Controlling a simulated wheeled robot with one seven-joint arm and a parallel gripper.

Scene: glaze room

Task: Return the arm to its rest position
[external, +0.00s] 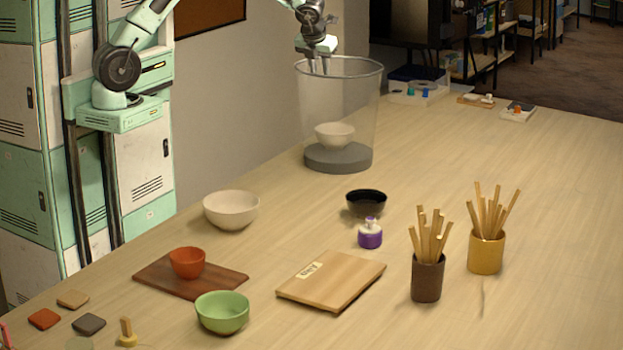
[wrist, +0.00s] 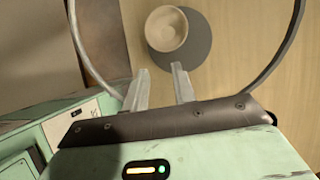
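My gripper (external: 318,66) is at the mouth of a tall clear cylinder (external: 308,105) that stands on the table. Its fingertips point down, at about rim height. In the wrist view my gripper (wrist: 161,82) has its two fingers apart with nothing between them. A cream bowl (external: 334,134) rests inside the cylinder on a grey round base (external: 338,160), well below the fingers. In the wrist view the bowl (wrist: 166,29) sits on the grey disc (wrist: 200,45), beyond the fingertips, with the cylinder's rim (wrist: 283,50) around the gripper.
On the table (external: 450,140) are a white bowl (external: 231,210), black bowl (external: 366,203), purple bottle (external: 370,235), wooden board (external: 332,280), green bowl (external: 222,312), orange cup (external: 187,262) on a brown board (external: 225,280), and brown (external: 427,278) and yellow (external: 486,253) stick holders. Green lockers (external: 145,170) stand left.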

